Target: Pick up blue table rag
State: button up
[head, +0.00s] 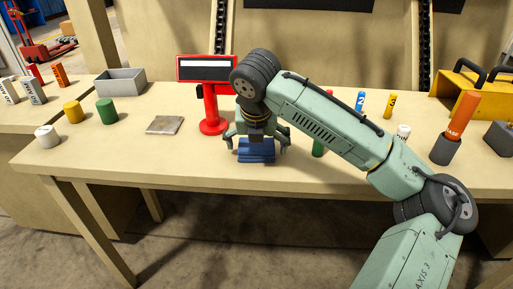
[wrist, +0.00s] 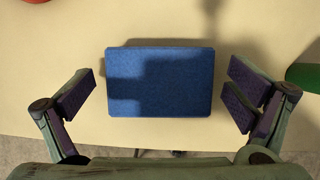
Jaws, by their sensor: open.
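The blue table rag (head: 256,151) is a folded blue block on the wooden table, close to its front edge. In the wrist view the rag (wrist: 160,82) lies flat in the middle, a dark shadow across it. My gripper (head: 256,146) is directly over the rag, pointing down. In the wrist view my gripper (wrist: 165,97) is open, one finger on each side of the rag, with a gap of bare table between each finger and the rag. The gripper's wrist partly hides the rag's back edge in the head view.
A red stand with a display (head: 211,108) is just behind my gripper. A green cylinder (head: 318,147) stands close on the right. A flat grey-brown plate (head: 165,125) lies to the left, with green (head: 107,112) and yellow (head: 73,112) cylinders beyond. Table between plate and rag is clear.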

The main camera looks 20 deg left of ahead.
jog(key=shift+c, duration=0.5)
jog(key=c, duration=1.2)
jog(key=shift+o, duration=0.2)
jog(key=shift+r, duration=0.1)
jog(key=shift+r, duration=0.5)
notch_tip(320, 180, up, 2)
jog(key=shift+r+b, duration=0.15)
jog(key=shift+b, duration=0.4)
jog(key=s+a+b, duration=0.1)
jog(key=s+a, duration=0.2)
jog(key=a, duration=0.1)
jog(key=s+a+r, duration=0.1)
jog(key=s+a, duration=0.3)
jog(key=s+a+b, duration=0.1)
jog(key=s+a, duration=0.2)
jog(key=a, duration=0.1)
jog(key=shift+s+r+b, duration=0.25)
jog(key=shift+r+b, duration=0.05)
jog(key=shift+b, duration=0.05)
jog(key=o, duration=0.6)
jog(key=c, duration=0.5)
